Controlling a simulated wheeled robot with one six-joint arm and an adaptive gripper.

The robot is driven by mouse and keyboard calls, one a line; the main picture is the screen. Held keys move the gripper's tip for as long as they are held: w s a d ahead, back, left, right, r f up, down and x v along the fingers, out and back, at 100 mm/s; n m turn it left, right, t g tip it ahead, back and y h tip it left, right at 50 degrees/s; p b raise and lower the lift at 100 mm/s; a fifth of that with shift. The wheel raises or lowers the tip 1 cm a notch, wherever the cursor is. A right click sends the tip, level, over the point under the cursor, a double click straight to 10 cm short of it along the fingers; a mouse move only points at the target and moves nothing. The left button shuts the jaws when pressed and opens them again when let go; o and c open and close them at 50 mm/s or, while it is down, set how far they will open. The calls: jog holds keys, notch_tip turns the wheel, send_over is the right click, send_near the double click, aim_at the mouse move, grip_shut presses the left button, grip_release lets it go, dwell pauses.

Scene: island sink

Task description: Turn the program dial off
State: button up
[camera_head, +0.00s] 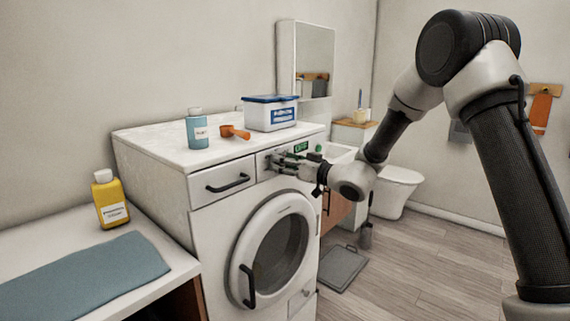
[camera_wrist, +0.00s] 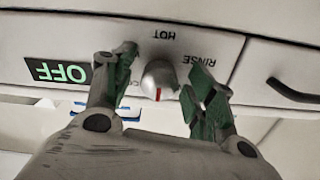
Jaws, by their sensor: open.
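The program dial (camera_wrist: 158,80) is a round silver knob with a red mark, on the washing machine's front panel. In the upside-down wrist view the mark points toward the bottom of the picture. The words HOT and RINSE show around the dial; another label is partly hidden by a finger. A green lit OFF sign (camera_wrist: 60,72) is on the panel. My gripper (camera_wrist: 166,76) is open, its green-padded fingers on either side of the dial, with gaps visible. In the head view my gripper (camera_head: 279,162) is at the panel and hides the dial.
The washing machine (camera_head: 215,240) has a drawer handle (camera_head: 228,183) left of the panel and a round door (camera_head: 270,250) below. A blue bottle (camera_head: 197,132), orange scoop (camera_head: 235,132) and white tub (camera_head: 270,115) stand on top. A sink is to the right.

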jog(key=v, duration=1.2)
